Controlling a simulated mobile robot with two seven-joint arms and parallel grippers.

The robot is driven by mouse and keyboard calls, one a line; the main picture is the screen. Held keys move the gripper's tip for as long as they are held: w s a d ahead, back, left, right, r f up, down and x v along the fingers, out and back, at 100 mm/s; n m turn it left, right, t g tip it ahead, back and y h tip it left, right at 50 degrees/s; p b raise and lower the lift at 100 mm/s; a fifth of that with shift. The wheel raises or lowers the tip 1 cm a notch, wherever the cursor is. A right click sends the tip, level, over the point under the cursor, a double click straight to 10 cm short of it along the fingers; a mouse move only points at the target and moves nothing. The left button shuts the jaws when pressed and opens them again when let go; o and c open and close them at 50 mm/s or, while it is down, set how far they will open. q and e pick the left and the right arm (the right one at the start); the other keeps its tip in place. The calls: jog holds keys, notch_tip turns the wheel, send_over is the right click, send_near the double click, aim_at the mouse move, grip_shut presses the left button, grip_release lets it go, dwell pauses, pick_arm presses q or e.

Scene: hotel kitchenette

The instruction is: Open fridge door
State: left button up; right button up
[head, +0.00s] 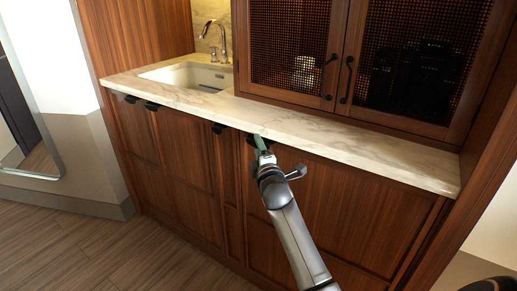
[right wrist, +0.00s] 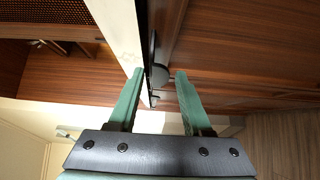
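Wooden lower doors run under the counter; no appliance shows, so I cannot tell for sure which one is the fridge door. My right gripper (head: 262,146) is at the top edge of the wide right-hand panel (head: 330,205), by a dark handle (head: 250,140) that it partly hides. In the right wrist view the two green fingers of the right gripper (right wrist: 159,73) stand apart. A dark handle (right wrist: 160,77) shows between their tips, with gaps beside it. The panel looks shut, flush with its neighbours. My left gripper is not in view.
The marble counter (head: 330,130) overhangs just above the handles. Other dark handles (head: 219,128) sit along the same edge to the left. A sink (head: 190,77) and mesh-front upper cabinet doors (head: 290,45) are above. The wooden floor (head: 90,250) is clear at the left.

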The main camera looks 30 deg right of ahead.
grip_shut()
jog(key=shift+f, duration=0.1)
jog(key=shift+f, duration=0.15)
dwell(0.9)
